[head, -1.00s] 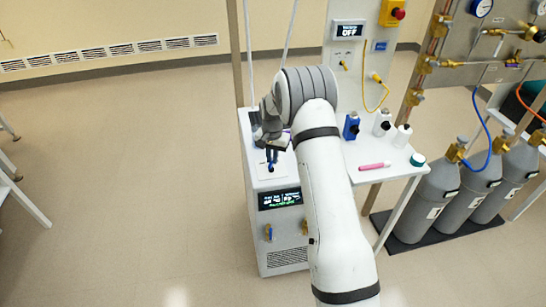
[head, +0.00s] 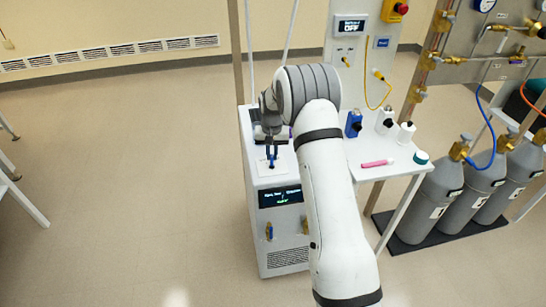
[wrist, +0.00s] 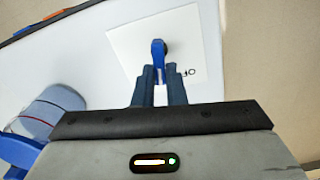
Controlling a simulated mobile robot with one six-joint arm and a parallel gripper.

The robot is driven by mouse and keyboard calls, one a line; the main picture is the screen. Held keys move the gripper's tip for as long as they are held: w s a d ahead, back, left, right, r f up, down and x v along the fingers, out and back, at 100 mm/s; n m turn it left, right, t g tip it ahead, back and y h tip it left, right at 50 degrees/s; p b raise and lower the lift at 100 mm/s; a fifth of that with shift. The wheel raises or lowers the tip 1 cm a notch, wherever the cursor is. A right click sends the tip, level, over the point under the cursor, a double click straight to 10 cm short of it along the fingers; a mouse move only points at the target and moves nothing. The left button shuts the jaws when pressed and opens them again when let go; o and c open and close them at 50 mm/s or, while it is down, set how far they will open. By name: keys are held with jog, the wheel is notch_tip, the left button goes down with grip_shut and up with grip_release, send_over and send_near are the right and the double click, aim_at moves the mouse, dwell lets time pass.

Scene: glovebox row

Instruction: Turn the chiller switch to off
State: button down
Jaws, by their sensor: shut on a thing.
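The chiller is a white box (head: 258,225) with a dark display (head: 280,196) on its front. Its switch is a small blue handle (head: 271,164) on a white plate on top; it also shows in the wrist view (wrist: 158,51). My gripper (head: 272,154) points down at the switch from above. In the wrist view its dark fingers (wrist: 160,84) are close together, shut on the near end of the blue handle. Dark lettering on the plate is partly hidden by the fingers. The chiller display shows dim lines, too small to read.
A white side table holds a pink marker (head: 377,163), a blue bottle (head: 353,124) and white bottles (head: 405,132). A wall display (head: 349,28) reads OFF. Grey gas cylinders (head: 430,202) stand at the right. The floor left of the chiller is clear.

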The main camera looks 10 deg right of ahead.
jog(key=shift+a+n+b, duration=0.15)
jog(key=shift+n+b, duration=0.4)
jog(key=shift+n, duration=0.55)
jog(key=c, duration=1.5)
grip_release()
notch_tip(320, 180, up, 8)
jog(key=shift+f+b, duration=0.1)
jog(key=shift+b, duration=0.6)
